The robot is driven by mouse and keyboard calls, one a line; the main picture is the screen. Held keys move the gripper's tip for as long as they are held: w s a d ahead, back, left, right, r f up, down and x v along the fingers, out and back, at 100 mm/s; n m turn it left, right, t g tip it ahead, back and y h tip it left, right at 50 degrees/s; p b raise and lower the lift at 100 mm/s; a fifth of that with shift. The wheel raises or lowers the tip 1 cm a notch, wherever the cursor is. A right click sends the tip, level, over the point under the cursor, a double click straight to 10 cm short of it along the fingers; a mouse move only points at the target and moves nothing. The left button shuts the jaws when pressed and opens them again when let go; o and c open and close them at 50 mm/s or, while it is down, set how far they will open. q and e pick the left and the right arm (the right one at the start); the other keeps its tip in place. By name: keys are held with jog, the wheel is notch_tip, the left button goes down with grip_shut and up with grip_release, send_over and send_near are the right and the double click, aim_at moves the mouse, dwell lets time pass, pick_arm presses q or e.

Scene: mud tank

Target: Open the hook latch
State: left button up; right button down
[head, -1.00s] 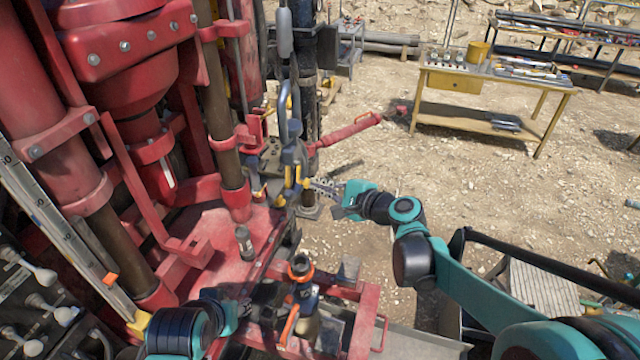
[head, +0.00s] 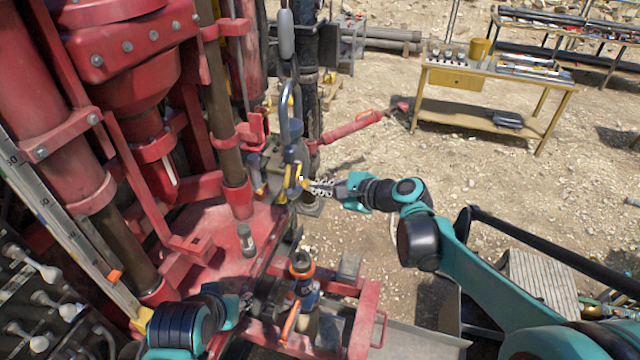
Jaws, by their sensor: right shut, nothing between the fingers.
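A blue-grey hook (head: 290,153) with yellow parts hangs upright from the line in the middle of the head view, beside the red rig. A yellow piece at its lower part (head: 299,172), perhaps the latch, is small, and I cannot tell whether it is open or closed. My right gripper (head: 312,187) is shut and empty. Its fingertips are right at the lower right side of the hook; I cannot tell whether they touch it. My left gripper (head: 246,299) is low at the front, beside the red frame; its fingers are small and dark, and their state is unclear.
The red rig (head: 130,90) fills the left side. An orange-and-dark tool (head: 302,270) stands on the red frame at the front. A red bar (head: 350,128) sticks out behind the hook. A yellow workbench (head: 455,80) stands at the back right. Gravel between is clear.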

jog(key=s+r+m+g, duration=0.1)
jog(key=m+g, duration=0.1)
jog(key=s+r+m+g, duration=0.1)
jog(key=g, duration=0.1)
jog(key=shift+s+a+r+m+y+p, duration=0.2)
jog(key=shift+a+m+y+p, duration=0.15)
jog(key=shift+a+m+y, duration=0.05)
jog(key=shift+r, duration=0.1)
dwell(0.7)
notch_tip(320, 180, down, 4)
jog(key=b, duration=0.4)
jog(key=v, duration=1)
jog(key=shift+d+p, duration=0.35)
jog(key=shift+d, duration=0.15)
jog(key=shift+w, duration=0.1)
